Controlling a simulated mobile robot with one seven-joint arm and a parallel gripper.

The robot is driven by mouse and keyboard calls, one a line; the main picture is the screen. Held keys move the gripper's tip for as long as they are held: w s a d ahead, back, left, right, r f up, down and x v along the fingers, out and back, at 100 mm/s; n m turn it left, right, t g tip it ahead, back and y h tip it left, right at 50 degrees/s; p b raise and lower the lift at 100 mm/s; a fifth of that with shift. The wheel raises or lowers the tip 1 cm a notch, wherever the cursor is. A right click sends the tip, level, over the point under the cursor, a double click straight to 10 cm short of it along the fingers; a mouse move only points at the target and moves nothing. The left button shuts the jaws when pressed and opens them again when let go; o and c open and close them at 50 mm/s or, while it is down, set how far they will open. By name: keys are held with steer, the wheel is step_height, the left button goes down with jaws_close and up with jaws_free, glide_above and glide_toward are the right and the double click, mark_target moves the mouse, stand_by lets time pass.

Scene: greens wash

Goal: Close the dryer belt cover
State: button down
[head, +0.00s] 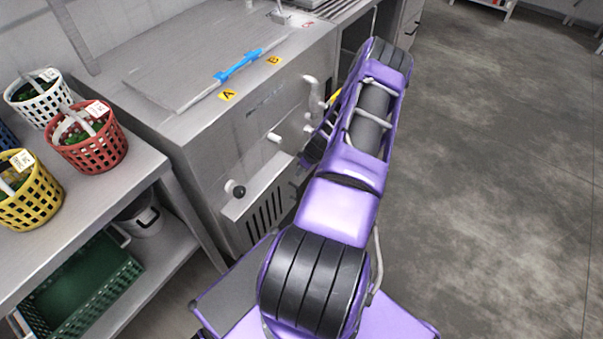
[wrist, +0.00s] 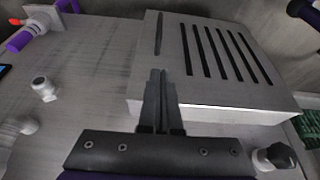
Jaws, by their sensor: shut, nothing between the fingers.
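A metal housing with a slotted front stands out from the front of the steel machine. It shows in the head view (head: 263,213) and fills the upper right of the wrist view (wrist: 222,94). It looks like the belt cover, but I cannot tell for certain, nor whether it is open. My gripper (wrist: 158,75) is shut and empty, its fingertips over the housing's left part in the wrist view. I cannot tell if they touch it.
A black knob (head: 238,191) sits beside the housing. Pale pipe stubs (head: 274,137) stick out of the machine front. A flat lid with a blue handle (head: 238,68) lies on top. Baskets (head: 88,147) stand on the left shelf. The floor at right is clear.

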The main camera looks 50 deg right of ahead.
steer(key=p+v, duration=0.1)
steer(key=v, duration=0.9)
steer(key=shift+p, duration=0.3)
steer(key=shift+s, duration=0.15)
